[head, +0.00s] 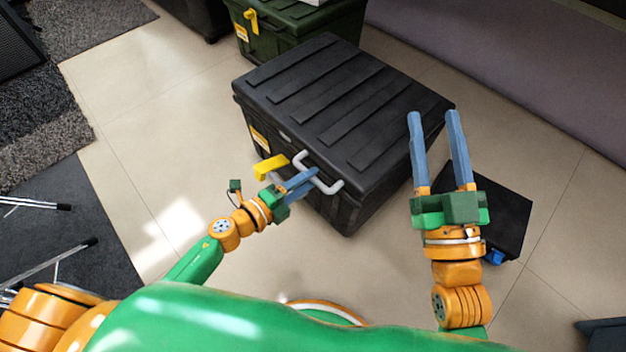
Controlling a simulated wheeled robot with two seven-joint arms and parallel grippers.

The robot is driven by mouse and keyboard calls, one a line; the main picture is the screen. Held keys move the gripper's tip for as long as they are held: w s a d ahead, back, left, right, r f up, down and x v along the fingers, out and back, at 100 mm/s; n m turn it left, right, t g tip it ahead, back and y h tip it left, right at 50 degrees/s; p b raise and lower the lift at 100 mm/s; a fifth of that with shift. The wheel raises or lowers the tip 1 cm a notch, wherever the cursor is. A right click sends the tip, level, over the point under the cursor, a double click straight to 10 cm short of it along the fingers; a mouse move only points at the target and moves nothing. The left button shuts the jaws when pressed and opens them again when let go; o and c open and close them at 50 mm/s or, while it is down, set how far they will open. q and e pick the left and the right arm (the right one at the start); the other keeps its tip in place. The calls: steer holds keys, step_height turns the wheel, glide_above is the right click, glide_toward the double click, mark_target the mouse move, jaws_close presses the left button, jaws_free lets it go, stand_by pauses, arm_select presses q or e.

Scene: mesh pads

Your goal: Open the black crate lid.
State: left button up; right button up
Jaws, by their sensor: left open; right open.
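The black crate (265,120) stands on the tiled floor in the middle of the head view. Its ribbed black lid (345,105) lies flat on top and is shut. A light grey handle (330,188) is on the side facing me, with a yellow tag (270,167) beside it. My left gripper (303,181) is open at the handle, its blue fingers overlapping the handle bar; I cannot tell whether they touch it. My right gripper (434,115) is open and empty, with its fingers pointing away from me in front of the crate's right corner.
A dark green crate (285,28) stands behind the black crate. A small black box (510,215) is on the floor at the right, partly behind my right gripper. Metal legs (60,262) stick in from the left. A grey bench or mat (520,75) runs along the upper right.

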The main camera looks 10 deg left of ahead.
arm_select(q)
steer(key=shift+x, duration=1.2)
jaws_close()
arm_select(e)
steer(key=r, duration=0.1)
steer(key=s+r+t, duration=0.1)
steer(key=s+r+t+y, duration=0.1)
steer(key=shift+r, duration=0.3)
